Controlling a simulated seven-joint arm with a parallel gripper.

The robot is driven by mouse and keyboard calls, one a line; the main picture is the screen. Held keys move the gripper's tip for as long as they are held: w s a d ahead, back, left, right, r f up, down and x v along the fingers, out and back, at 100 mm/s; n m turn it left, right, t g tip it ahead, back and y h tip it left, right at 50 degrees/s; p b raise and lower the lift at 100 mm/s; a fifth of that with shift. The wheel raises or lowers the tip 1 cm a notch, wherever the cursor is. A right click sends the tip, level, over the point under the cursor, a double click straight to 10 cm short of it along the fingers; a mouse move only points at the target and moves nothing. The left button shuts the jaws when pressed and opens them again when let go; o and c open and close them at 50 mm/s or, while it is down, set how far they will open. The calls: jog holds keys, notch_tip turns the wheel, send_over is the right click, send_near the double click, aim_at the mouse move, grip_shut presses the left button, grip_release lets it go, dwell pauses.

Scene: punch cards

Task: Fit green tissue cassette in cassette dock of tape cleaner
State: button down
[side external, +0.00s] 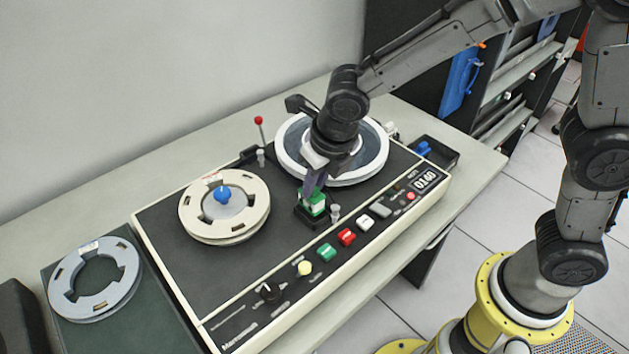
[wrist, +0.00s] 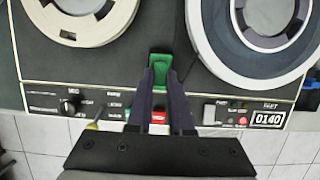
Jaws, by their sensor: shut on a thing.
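The green tissue cassette (side external: 314,203) is between the fingers of my gripper (side external: 314,188), which is shut on it. In the side view the cassette has a pale top edge and stands at a small black block, the cassette dock (side external: 312,220), on the tape cleaner's deck (side external: 180,263). I cannot tell whether it is fully seated. In the wrist view the green cassette (wrist: 161,64) shows at the tips of my gripper (wrist: 160,78), between the two reels. The fingers and cassette hide much of the dock there.
A cream reel (side external: 196,225) with a blue knob lies left of the cassette, and a larger grey-white reel (side external: 374,160) lies behind it. Coloured buttons (side external: 346,237) line the front. A red-topped lever (side external: 259,121) stands at the back. A loose grey reel (side external: 122,266) lies at left.

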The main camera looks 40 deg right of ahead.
aim_at(317, 190)
jog(key=shift+f, duration=1.65)
dwell(0.7)
jog(key=c, duration=0.7)
grip_release()
jog(key=shift+c, duration=0.2)
jog(key=shift+c, duration=0.3)
jog(key=shift+c, duration=0.6)
jog(key=shift+r, duration=4)
